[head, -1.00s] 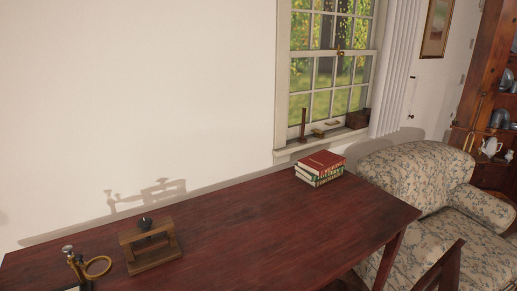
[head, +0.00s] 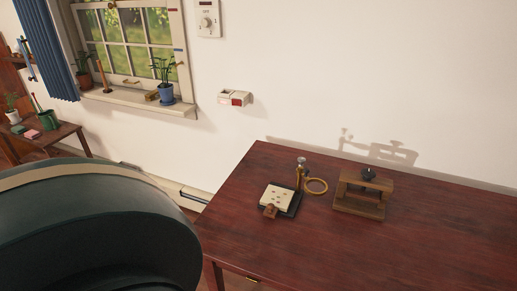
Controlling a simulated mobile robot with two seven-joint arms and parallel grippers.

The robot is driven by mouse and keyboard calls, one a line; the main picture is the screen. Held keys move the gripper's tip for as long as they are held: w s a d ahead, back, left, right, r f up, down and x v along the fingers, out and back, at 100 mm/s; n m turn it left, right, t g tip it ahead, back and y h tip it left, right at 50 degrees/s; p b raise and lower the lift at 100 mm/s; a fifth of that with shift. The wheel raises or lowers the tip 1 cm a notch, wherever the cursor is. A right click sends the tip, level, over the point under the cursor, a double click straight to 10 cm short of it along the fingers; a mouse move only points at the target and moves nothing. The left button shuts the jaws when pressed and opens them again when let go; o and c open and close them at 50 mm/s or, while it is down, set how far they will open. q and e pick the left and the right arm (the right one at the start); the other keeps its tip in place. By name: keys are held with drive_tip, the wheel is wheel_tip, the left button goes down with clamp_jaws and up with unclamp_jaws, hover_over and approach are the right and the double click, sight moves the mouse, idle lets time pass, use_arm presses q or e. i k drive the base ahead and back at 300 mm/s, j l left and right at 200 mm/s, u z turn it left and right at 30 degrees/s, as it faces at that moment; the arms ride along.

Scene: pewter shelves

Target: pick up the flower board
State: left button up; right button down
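A small square board (head: 277,198) with a pale face and small reddish marks lies on the dark red table (head: 430,240), near its left end. I take it for the flower board; the marks are too small to make out clearly. It sits on or in a dark base (head: 295,205), with a small brown block (head: 270,211) at its front edge. Neither of my grippers is in view.
A wooden frame (head: 361,195) with a dark knob is further right. A large dark green rounded chair back (head: 95,225) fills the lower left. The table's front is clear.

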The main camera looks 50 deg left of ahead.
sight(275, 198)
drive_tip(key=u, duration=1.35)
